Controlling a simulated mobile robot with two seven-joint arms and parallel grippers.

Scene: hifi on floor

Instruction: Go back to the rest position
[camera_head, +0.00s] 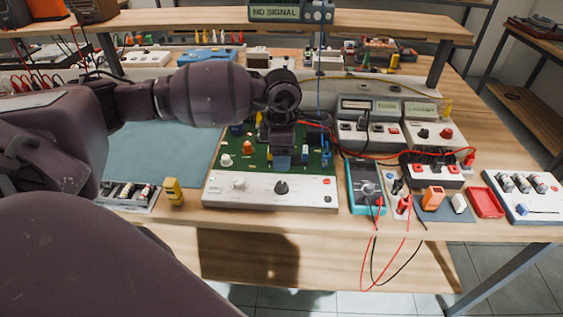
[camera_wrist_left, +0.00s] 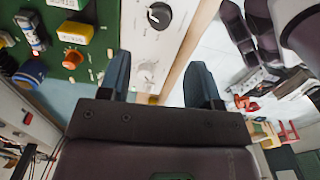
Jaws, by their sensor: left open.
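My left arm comes in from the left in the head view, and my left gripper (camera_head: 283,155) hangs over the green circuit board of a white-fronted hi-fi unit (camera_head: 308,190). In the left wrist view its two blue fingers (camera_wrist_left: 162,82) stand apart with nothing between them. The unit's white front panel with knobs (camera_wrist_left: 150,45) lies beyond the fingers there, and the green board (camera_wrist_left: 85,50) is to the left. The head view does not show clearly whether the gripper touches the board. My right gripper does not show.
A teal multimeter (camera_head: 364,185) with red and black leads stands right of the unit. A yellow component (camera_head: 173,190) stands to its left. Power supplies (camera_head: 372,120) sit behind, under a shelf (camera_head: 230,20). A red tray (camera_head: 485,202) lies at right. The teal mat (camera_head: 150,150) has bare room.

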